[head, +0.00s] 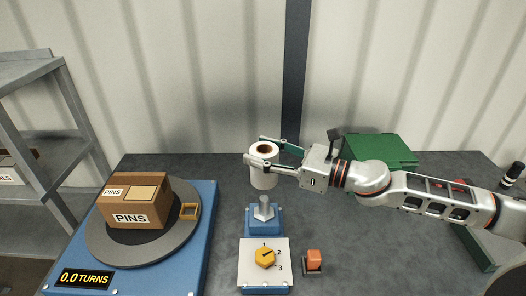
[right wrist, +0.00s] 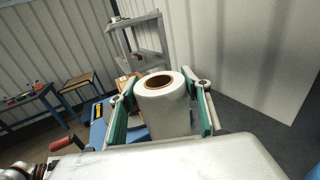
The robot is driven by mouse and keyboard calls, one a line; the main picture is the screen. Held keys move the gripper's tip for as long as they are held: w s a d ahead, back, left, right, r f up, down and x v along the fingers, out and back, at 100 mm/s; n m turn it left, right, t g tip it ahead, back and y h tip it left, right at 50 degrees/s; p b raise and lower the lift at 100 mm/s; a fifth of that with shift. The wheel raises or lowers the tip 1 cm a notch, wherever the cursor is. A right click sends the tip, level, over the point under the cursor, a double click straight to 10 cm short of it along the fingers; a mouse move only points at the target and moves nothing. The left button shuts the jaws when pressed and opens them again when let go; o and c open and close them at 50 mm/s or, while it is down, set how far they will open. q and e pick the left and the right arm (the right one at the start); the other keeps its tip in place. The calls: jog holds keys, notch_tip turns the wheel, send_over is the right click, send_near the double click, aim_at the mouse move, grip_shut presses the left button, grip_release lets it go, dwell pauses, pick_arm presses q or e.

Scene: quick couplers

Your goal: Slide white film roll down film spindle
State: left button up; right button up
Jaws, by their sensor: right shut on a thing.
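My right gripper (head: 258,151) is shut on the white film roll (head: 264,180), its fingers on either side of the roll. The roll is upright, with a brown core opening at its top. In the right wrist view the roll (right wrist: 165,110) stands between the two green-padded fingers (right wrist: 160,112). The film spindle seems to be the short grey metal post (head: 263,207) on a blue block (head: 263,227). It shows just below the roll in the head view. I cannot tell whether the roll is directly over it or behind it. My left gripper is not in view.
A blue turntable base (head: 203,220) at left carries a PINS box (head: 140,213) and a "0.0 TURNS" display (head: 85,279). In front of the post are a yellow numbered knob (head: 265,258) and an orange block (head: 314,256). A green box (head: 380,148) stands behind my right arm.

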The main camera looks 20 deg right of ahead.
aim_at(263, 197)
pick_arm(q)
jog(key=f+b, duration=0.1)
jog(key=b, duration=0.1)
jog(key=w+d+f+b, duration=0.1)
jog(key=b, duration=0.1)
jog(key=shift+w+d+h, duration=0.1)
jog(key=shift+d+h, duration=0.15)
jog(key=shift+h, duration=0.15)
pick_arm(e)
notch_tip(263, 197, down, 5)
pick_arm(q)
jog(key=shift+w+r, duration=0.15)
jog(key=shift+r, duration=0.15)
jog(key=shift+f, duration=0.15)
pick_arm(e)
jog(key=shift+f, duration=0.35)
dwell(0.3)
jog(key=shift+f, duration=0.55)
dwell(0.4)
jog(key=shift+f, duration=2.7)
dwell(1.8)
